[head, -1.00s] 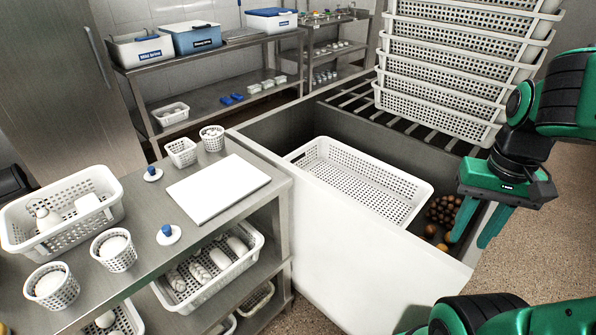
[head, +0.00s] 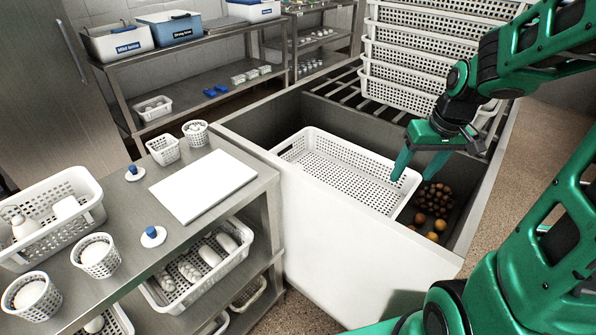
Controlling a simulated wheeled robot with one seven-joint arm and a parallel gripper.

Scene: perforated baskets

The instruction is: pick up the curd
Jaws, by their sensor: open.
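White rounded masses that look like curd fill small perforated baskets on the left metal table: one at the front left (head: 30,294) and one just behind it (head: 97,252). A larger white basket (head: 88,220) beside them holds white pieces, including a pale block (head: 67,208). I cannot tell which of these the task calls the curd. My gripper (head: 415,174) is open and empty, its fingers pointing down over the right end of an empty-looking white perforated basket (head: 340,166) in the large bin. It is far to the right of the curd-like pieces.
A white board (head: 205,185) and two blue-knobbed discs (head: 153,237) lie on the table. A basket of white loaves (head: 215,262) sits on its lower shelf. Brown and orange round items (head: 433,197) lie in the bin. Stacked white baskets (head: 425,55) stand behind, near my arm.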

